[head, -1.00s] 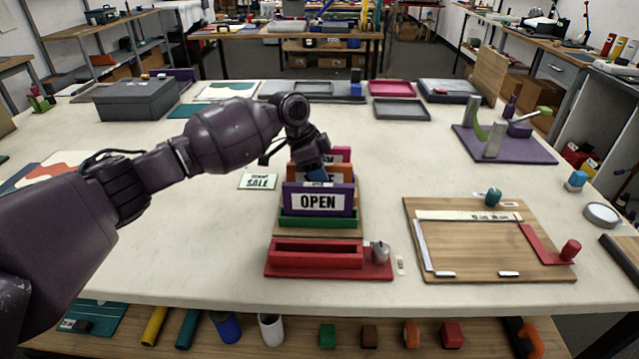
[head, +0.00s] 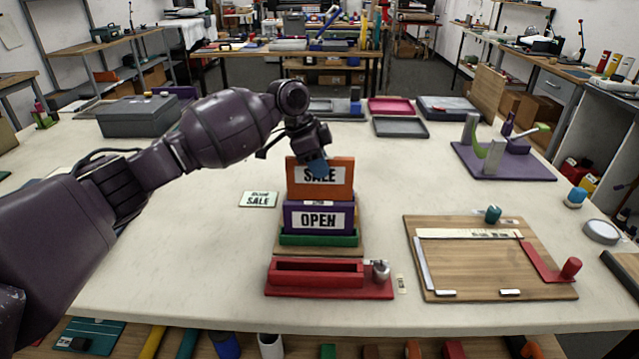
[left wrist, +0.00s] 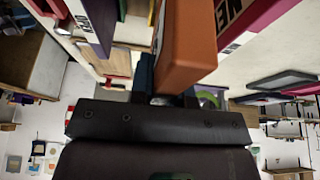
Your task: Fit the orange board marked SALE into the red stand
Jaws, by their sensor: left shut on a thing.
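The orange SALE board (head: 338,190) stands upright behind the purple OPEN board (head: 319,231) in the head view, raised above it. My left gripper (head: 315,165) is shut on the top edge of the orange board. In the left wrist view the orange board (left wrist: 187,45) rises from between the fingers of my left gripper (left wrist: 165,92). The red stand (head: 328,280) is empty, with a long slot, at the table's front, nearer than the OPEN board. My right gripper is not in view.
The OPEN board sits in a green holder (head: 319,239) just behind the red stand. A small silver bell-like object (head: 380,270) is at the stand's right end. A wooden board with rails (head: 485,260) lies to the right. A small SALE card (head: 259,199) lies to the left.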

